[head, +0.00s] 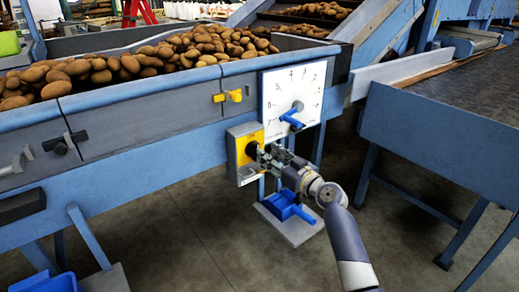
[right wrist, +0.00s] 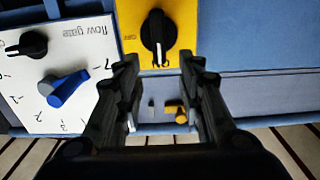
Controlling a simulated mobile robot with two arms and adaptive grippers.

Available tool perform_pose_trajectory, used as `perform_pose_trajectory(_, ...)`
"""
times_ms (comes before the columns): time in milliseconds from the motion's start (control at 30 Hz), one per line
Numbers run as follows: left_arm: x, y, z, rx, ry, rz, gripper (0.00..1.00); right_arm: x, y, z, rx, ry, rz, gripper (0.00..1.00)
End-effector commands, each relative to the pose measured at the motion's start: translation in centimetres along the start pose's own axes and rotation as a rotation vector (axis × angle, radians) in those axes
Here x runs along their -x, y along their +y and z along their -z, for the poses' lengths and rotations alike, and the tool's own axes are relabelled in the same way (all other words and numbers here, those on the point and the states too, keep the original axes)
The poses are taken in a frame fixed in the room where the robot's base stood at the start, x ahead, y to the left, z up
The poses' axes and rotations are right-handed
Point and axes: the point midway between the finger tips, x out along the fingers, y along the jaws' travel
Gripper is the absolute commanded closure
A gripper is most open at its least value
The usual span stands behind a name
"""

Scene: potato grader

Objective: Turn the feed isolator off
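The feed isolator is a black rotary knob (right wrist: 157,38) on a yellow plate (right wrist: 128,14), mounted on the blue machine side. In the right wrist view its grip bar stands upright in the picture, with a small label, apparently OFF, at its left. In the head view the yellow plate (head: 235,133) shows, with the knob partly hidden behind my gripper. My right gripper (head: 262,152) is in front of the isolator. My left gripper is not in view.
A white flow gate dial (head: 280,80) with a blue pointer (head: 292,119) sits right beside the isolator. A yellow handle (head: 235,96) is above it. A blue object (head: 284,205) stands below on a grey base. A potato-filled hopper (head: 130,112) is behind; a blue table (head: 440,130) is at right.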

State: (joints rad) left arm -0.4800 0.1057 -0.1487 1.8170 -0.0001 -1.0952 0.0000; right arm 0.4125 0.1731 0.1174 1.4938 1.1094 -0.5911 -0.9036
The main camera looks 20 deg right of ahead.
Motion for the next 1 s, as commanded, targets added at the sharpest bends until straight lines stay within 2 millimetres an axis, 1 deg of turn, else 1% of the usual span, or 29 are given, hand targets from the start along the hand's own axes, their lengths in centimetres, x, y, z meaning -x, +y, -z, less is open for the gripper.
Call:
perform_pose_trajectory(33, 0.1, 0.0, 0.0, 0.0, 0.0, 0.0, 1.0, -1.0, 0.0, 0.0, -0.003, 0.002, 0.0, 0.65)
perform_pose_trajectory(100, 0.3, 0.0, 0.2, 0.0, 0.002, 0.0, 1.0, -2.0, 0.0, 0.0, -0.003, 0.001, 0.0, 0.65)
perform_pose_trajectory(200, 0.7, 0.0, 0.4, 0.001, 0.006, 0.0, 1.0, -3.4, -0.1, 0.0, -0.002, 0.001, 0.001, 0.65)
perform_pose_trajectory(300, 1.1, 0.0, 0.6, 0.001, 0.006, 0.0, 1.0, -4.3, 0.0, -0.1, -0.001, 0.0, 0.001, 0.65)
perform_pose_trajectory(500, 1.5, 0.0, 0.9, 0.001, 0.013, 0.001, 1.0, -5.3, -0.1, -0.1, 0.0, -0.001, 0.001, 0.65)
perform_pose_trajectory(767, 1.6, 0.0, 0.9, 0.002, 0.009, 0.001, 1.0, -5.4, -0.1, -0.1, 0.0, -0.001, 0.0, 0.65)
perform_pose_trajectory(800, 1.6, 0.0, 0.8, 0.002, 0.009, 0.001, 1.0, -5.4, -0.1, -0.1, 0.0, -0.001, 0.0, 0.67)
perform_pose_trajectory(867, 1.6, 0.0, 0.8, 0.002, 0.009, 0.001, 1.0, -5.3, -0.1, -0.1, 0.0, -0.001, 0.0, 0.81)
perform_pose_trajectory(900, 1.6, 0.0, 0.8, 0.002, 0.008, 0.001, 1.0, -5.3, 0.0, -0.1, 0.0, -0.001, 0.0, 0.9)
perform_pose_trajectory(933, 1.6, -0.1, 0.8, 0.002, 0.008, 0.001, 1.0, -5.3, 0.0, -0.1, 0.0, -0.001, 0.0, 0.97)
perform_pose_trajectory(967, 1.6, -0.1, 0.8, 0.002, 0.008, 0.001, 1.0, -5.3, 0.0, -0.1, 0.0, -0.001, 0.0, 1.0)
perform_pose_trajectory(1000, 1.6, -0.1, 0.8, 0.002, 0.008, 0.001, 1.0, -5.3, 0.0, -0.1, 0.0, -0.001, 0.0, 1.0)
